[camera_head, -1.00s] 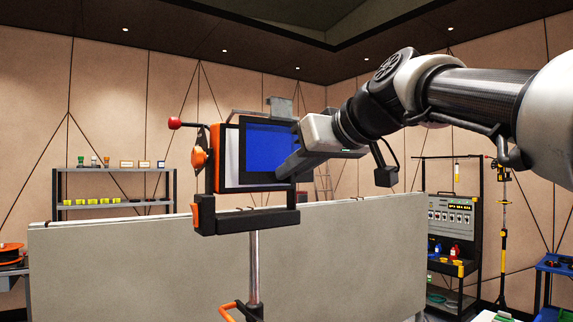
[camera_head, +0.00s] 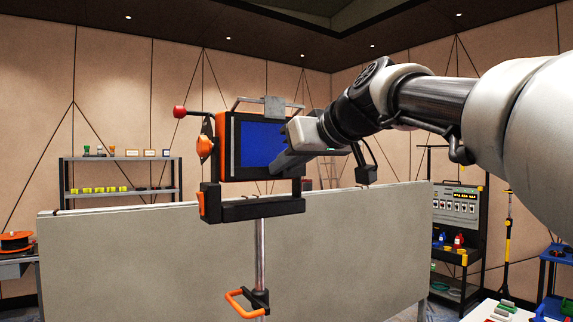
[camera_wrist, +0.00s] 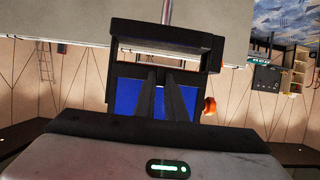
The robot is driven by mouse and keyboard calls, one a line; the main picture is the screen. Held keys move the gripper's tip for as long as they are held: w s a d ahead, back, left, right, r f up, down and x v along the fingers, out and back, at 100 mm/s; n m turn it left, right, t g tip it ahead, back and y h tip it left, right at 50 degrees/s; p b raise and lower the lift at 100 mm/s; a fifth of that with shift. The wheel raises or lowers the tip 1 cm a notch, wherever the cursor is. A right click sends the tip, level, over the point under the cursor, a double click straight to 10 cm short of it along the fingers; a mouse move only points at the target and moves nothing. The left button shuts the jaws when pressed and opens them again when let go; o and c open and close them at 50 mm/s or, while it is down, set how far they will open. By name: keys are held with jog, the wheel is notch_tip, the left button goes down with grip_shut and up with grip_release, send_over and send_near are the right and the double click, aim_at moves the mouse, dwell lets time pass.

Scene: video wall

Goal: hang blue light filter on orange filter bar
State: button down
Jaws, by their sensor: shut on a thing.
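The blue light filter (camera_head: 262,143) is a blue panel in front of the face of a black, orange-trimmed lamp (camera_head: 221,150). A grey metal bracket (camera_head: 274,110) stands above the panel, beside a thin rail (camera_head: 240,101) along the lamp's top. I cannot tell whether the bracket sits on the rail. No separate orange filter bar is clear; orange shows on the lamp's left edge. My gripper (camera_head: 278,162) is shut on the filter at its right side. In the wrist view, the fingers (camera_wrist: 164,92) cover the middle of the blue panel (camera_wrist: 126,97).
A black yoke (camera_head: 255,210) on a silver pole (camera_head: 261,250) carries the lamp; an orange handle (camera_head: 240,303) is lower down. A long grey panel (camera_head: 140,260) stands behind. Shelves (camera_head: 120,190) and an equipment rack (camera_head: 456,235) are farther back.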

jog(key=c, duration=1.7)
grip_release()
jog(key=shift+c, duration=0.2)
jog(key=shift+s+d, duration=0.1)
jog(key=b+v, duration=0.1)
jog(key=v, duration=1.6)
jog(key=s+d+f+m+g+h, duration=0.1)
jog(key=s+f, duration=0.4)
jog(key=f, duration=0.9)
jog(key=s+d+f+m+g+h, duration=0.2)
jog(key=s+f+m+h, duration=0.1)
jog(key=f, duration=1.1)
jog(key=s+d+f+m+g+h, duration=0.2)
jog(key=s+f, duration=0.4)
jog(key=f, duration=0.8)
jog(key=shift+s+d+f+m+g+h+p, duration=0.2)
jog(key=shift+s+m+g+h+p, duration=0.2)
jog(key=shift+h, duration=0.4)
